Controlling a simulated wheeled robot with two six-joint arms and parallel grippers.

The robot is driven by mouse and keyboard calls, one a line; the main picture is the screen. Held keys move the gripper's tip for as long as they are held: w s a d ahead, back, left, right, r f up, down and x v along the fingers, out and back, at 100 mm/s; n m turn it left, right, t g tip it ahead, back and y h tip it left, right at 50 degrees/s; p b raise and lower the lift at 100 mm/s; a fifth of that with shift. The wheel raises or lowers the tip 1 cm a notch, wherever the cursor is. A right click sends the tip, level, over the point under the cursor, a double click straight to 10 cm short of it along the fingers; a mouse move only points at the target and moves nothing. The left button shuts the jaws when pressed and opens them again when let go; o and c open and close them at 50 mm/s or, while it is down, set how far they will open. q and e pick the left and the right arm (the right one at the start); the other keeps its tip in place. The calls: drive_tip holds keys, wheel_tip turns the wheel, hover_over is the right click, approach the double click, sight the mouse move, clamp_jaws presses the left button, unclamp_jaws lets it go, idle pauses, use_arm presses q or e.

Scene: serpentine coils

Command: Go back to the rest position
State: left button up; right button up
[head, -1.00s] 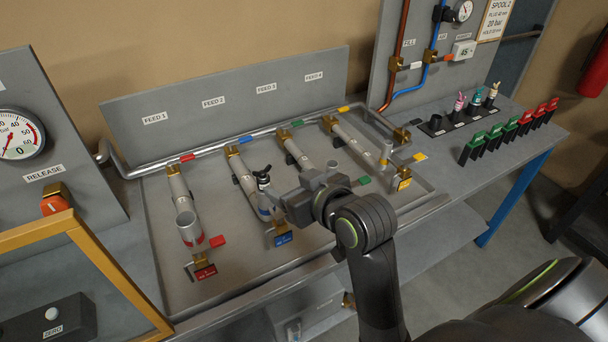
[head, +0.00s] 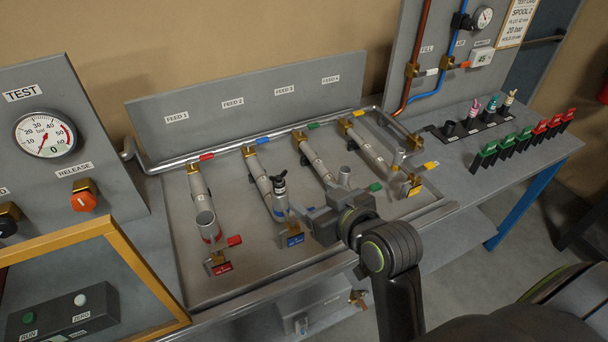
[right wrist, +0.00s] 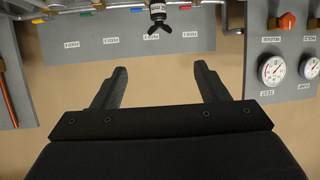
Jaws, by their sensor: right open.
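My right gripper (head: 316,222) is over the front part of the bench, close to the right of the second feed pipe in the head view. In the right wrist view its two fingers (right wrist: 160,85) are spread apart with nothing between them. A dark-topped fitting (head: 280,190) stands upright on the FEED 2 pipe, left of the gripper and apart from it as far as I can tell. The same kind of fitting shows upside down at the top of the right wrist view (right wrist: 158,12). My left gripper is out of view.
Several feed pipes (head: 318,160) lie on the bench tray (head: 240,268). A yellow-framed guard (head: 140,275) is at the left, below a pressure gauge (head: 45,135). Green and red clips (head: 515,142) stand at the right. Open floor lies beyond the bench's right end.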

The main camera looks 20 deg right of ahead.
drive_tip(key=s+d+f+m+g+h, duration=0.1)
drive_tip(key=s+d+f+g, duration=0.25)
drive_tip(key=s+f, duration=0.3)
drive_tip(key=s+d+f+m+g+h, duration=0.1)
drive_tip(key=s+d+f+g+h, duration=0.2)
drive_tip(key=s+f, duration=0.4)
drive_tip(key=s+d+f+g, duration=0.4)
drive_tip(key=s+f, duration=0.2)
drive_tip(key=s, duration=0.2)
wheel_tip(320, 180, down, 29)
drive_tip(key=d+b, duration=0.2)
drive_tip(key=b, duration=0.4)
drive_tip(key=s+a+f+g+b, duration=0.1)
drive_tip(key=s+f+b, duration=0.1)
drive_tip(key=s+f, duration=0.5)
drive_tip(key=s+f+b, duration=0.2)
drive_tip(key=s+f, duration=0.5)
drive_tip(key=f, duration=0.6)
drive_tip(key=shift+s+a+f+g+y, duration=0.25)
drive_tip(key=shift+s+a+g+y, duration=0.05)
drive_tip(key=shift+a+g+y, duration=0.1)
